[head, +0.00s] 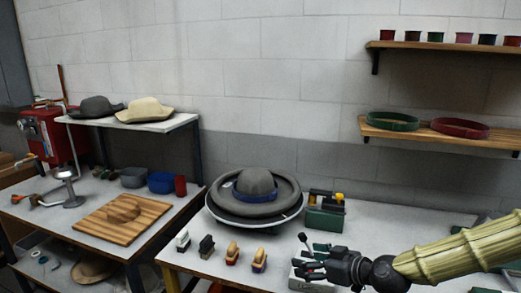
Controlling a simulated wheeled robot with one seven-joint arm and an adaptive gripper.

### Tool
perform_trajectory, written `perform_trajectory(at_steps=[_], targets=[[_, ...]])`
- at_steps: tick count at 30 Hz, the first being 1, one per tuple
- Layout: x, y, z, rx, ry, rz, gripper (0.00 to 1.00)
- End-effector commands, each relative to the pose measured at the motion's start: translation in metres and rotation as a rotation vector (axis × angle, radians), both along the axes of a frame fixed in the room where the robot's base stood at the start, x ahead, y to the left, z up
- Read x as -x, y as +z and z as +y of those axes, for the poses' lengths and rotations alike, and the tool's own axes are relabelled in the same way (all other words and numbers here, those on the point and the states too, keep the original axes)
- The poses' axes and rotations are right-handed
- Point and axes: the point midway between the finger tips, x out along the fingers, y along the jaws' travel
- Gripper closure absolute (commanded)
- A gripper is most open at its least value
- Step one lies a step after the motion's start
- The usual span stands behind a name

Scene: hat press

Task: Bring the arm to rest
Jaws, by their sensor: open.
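My gripper (312,262) is at the lower right of the head view, over the front part of the right table (360,222). Its dark fingers point left and stand apart, with nothing seen between them. My arm, in a ribbed yellow-green cover, comes in from the right edge. A grey hat with a blue band (257,184) lies on a large round dark form with a pale rim, behind and left of my gripper. A pale box partly shows behind and below the fingers.
Several brushes (232,253) stand left of my gripper. A green toolbox (325,218) stands behind it. The left table holds a wooden board (98,226), with two hats (145,109) on a shelf above. Wall shelves (440,130) hang at the upper right. Table right of the toolbox looks mostly clear.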

Motion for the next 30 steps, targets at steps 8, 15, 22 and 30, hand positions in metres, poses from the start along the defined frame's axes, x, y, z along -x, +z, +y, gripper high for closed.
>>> perform_trajectory(at_steps=[8,15,22,30], targets=[[0.019,-0.047,0.005,0.005,-0.025,0.121,0.29],[0.050,-0.107,0.011,0.019,-0.066,0.283,0.29],[0.108,-0.191,0.009,0.059,-0.152,0.516,0.29],[0.186,-0.273,-0.007,0.138,-0.283,0.756,0.29]])
